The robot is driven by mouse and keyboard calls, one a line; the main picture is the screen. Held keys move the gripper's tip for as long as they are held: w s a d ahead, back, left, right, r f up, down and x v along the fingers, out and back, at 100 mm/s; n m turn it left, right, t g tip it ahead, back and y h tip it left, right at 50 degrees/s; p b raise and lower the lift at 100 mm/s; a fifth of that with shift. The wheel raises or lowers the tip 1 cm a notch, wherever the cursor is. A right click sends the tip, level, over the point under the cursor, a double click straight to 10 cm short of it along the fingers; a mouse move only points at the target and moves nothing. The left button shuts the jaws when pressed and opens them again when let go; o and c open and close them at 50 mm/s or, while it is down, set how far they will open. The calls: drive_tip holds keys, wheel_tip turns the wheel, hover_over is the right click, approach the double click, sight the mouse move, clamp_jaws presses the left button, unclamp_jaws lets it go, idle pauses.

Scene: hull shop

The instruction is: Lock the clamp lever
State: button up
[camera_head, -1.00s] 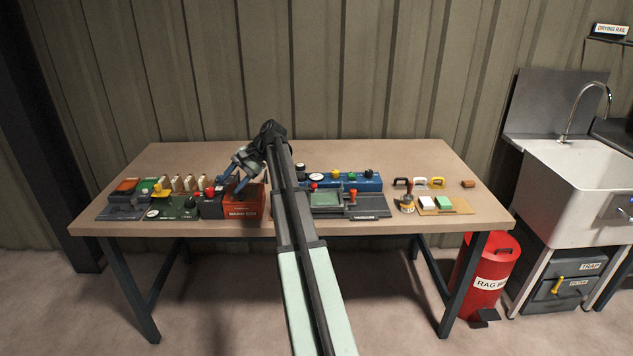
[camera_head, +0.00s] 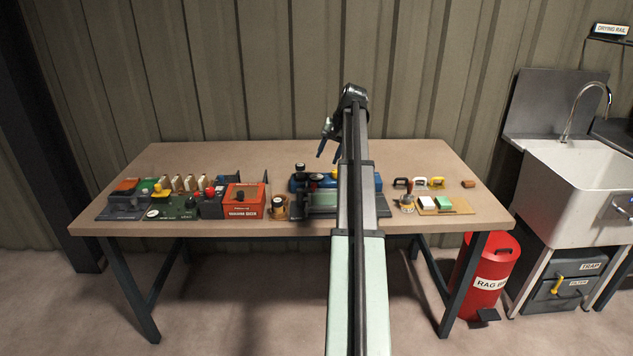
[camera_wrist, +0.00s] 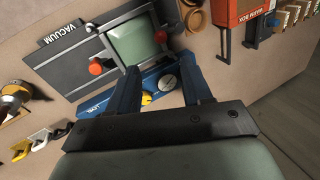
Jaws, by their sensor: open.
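No part is clearly readable as the clamp lever. In the head view my gripper (camera_head: 328,142) hangs above the bench behind the blue unit, and my arm hides the plate's right part.
A red box (camera_head: 244,200) and several small stations stand on the bench's left side. Coloured handles, a brush and a tan tray (camera_head: 428,210) stand at right. The bench (camera_head: 230,157) is clear along its back. A sink (camera_head: 580,170) and red bin (camera_head: 485,270) are at far right.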

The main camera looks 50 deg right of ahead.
drive_tip(key=x, duration=1.1)
drive_tip(key=shift+w+f, duration=0.15)
drive_tip(key=shift+f, duration=0.1)
drive_tip(key=shift+c, duration=0.2)
clamp_jaws()
